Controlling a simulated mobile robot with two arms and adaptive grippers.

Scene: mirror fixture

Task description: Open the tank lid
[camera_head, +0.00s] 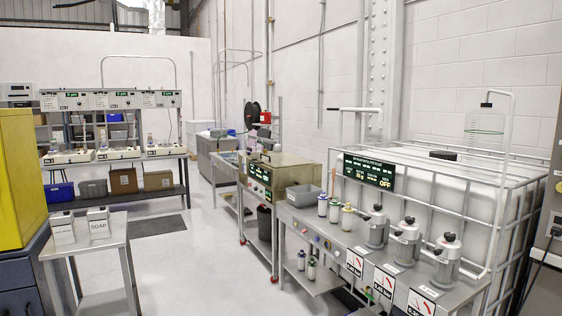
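A large white tank (415,152) in a grey metal cage stands at the right against the white block wall. A round black lid (443,155) sits on its top, toward the back, and looks shut. The front of the tank is partly hidden by a steel bench and a dark display panel (369,171) reading "OFF". Neither of my grippers shows in this view.
The steel bench (325,226) in front of the tank carries several metal canisters, small bottles and a grey bin. A clear bottle (483,125) with a black cap is behind the tank top. A small table (88,239) with soap boxes and a yellow cabinet (18,175) stand left. The middle floor is clear.

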